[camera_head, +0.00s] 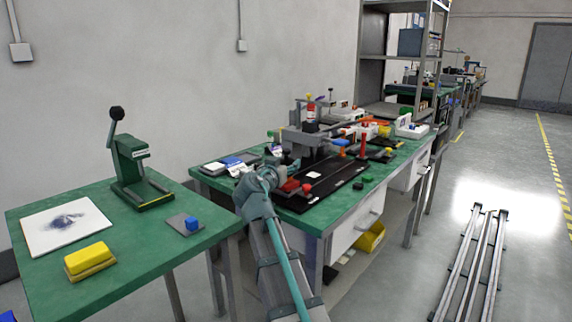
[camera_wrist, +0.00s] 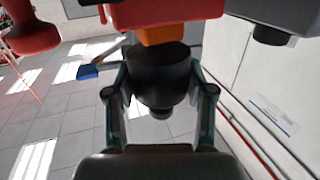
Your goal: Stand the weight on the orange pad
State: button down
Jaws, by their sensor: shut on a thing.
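In the wrist view, my gripper (camera_wrist: 160,92) is shut on the weight (camera_wrist: 160,78), a dark round body with a narrower knob pointing down in the picture. One finger is on each side of it. An orange block-like piece (camera_wrist: 161,35), perhaps the orange pad, shows at the weight's upper edge, under a red body. I cannot tell whether the two touch. In the head view, my gripper (camera_head: 287,164) is over the near end of the far green bench. The weight cannot be made out there, and my arm hides part of the bench.
A red body (camera_wrist: 165,12) fills the top of the wrist view, with a red knob-like part (camera_wrist: 32,38) at the left. In the head view, a grey apparatus (camera_head: 308,138) and a red post (camera_head: 363,140) stand on the crowded bench (camera_head: 345,195). The near table (camera_head: 120,235) holds a green press (camera_head: 135,170).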

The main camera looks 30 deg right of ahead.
jog(key=shift+f+b, duration=0.4)
jog(key=shift+b, duration=0.05)
dwell(0.3)
